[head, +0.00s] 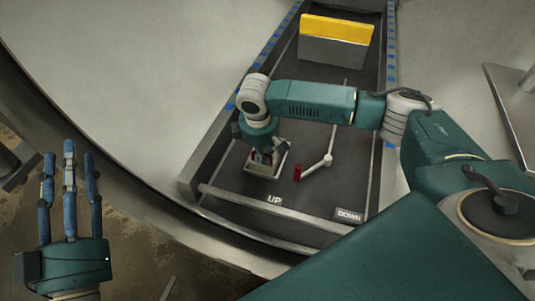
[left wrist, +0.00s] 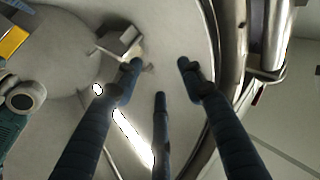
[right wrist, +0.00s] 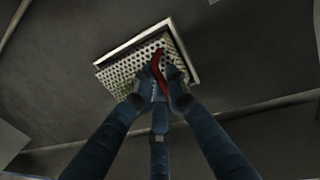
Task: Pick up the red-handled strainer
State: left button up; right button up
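The strainer (right wrist: 130,72) is a perforated metal piece in a pale square frame, with a red handle (right wrist: 158,62). In the head view the strainer's frame (head: 252,168) shows under my right gripper (head: 265,158), at the near end of the dark tray. My right gripper (right wrist: 162,78) has its fingers drawn together around the red handle, which passes between them. Whether the strainer touches the surface below is hard to tell. My left gripper (head: 69,158) is open and empty at the far left; its spread fingers also show in the left wrist view (left wrist: 160,75).
A lever with a red grip (head: 298,173) lies just right of the strainer, close to my right gripper. UP (head: 274,200) and DOWN (head: 348,215) labels are nearby. A yellow-topped grey block (head: 335,46) stands at the tray's far end. The dark tray (head: 320,205) has raised edges.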

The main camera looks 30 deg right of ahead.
pick_arm(q)
jog(key=shift+f, duration=0.1)
pick_arm(e)
jog(key=shift+r, duration=0.15)
grip_shut()
